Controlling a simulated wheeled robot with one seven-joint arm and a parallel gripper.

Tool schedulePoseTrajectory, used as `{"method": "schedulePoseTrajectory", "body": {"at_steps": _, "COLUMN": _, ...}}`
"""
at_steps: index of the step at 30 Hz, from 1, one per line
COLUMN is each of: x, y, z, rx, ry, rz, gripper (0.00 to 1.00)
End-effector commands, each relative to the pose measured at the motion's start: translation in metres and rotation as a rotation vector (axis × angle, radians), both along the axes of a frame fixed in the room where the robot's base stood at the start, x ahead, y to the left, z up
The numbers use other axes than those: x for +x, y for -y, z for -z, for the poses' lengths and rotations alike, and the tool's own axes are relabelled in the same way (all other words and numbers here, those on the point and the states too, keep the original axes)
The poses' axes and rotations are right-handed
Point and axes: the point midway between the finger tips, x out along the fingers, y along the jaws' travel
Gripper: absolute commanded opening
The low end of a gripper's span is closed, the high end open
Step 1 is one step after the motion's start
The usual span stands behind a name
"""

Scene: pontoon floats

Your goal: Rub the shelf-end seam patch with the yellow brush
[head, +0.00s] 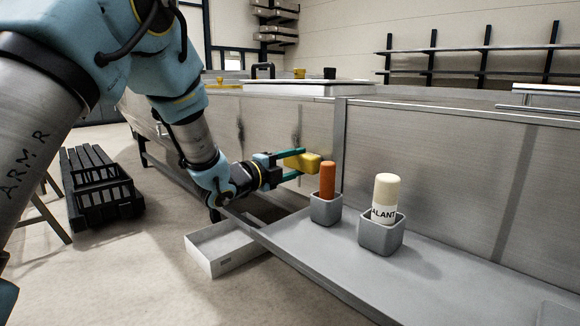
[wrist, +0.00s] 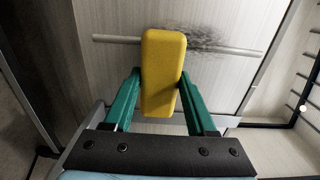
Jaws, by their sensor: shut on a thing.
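My gripper (head: 293,164) is shut on the yellow brush (head: 306,161), a plain block, and holds it at the metal side wall beside the shelf's left end. In the wrist view, the yellow brush (wrist: 163,70) sits between the green fingers and overlaps a pale seam strip (wrist: 115,39). The dark, smudged seam patch (wrist: 208,38) shows just right of the brush; the brush hides its left part. I cannot tell whether the brush touches the wall. Another dark smudge (head: 240,132) lies on the wall farther left in the head view.
A grey shelf (head: 430,280) runs along the wall. On it stand an orange stick in a grey cup (head: 326,210) and a white-labelled tube in a grey cup (head: 381,238), close right of my gripper. A pale tray (head: 225,255) and black crate (head: 100,200) are on the floor.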

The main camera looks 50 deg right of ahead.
Motion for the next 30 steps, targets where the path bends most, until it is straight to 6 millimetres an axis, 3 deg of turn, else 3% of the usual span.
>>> {"method": "schedulePoseTrajectory", "body": {"at_steps": 14, "x": 0.0, "y": -0.001, "z": -0.016, "rx": -0.001, "ry": 0.0, "rz": 0.002, "gripper": 0.12}}
{"method": "schedulePoseTrajectory", "body": {"at_steps": 30, "x": 0.036, "y": 0.004, "z": -0.016, "rx": -0.001, "ry": 0.0, "rz": 0.002, "gripper": 0.13}}
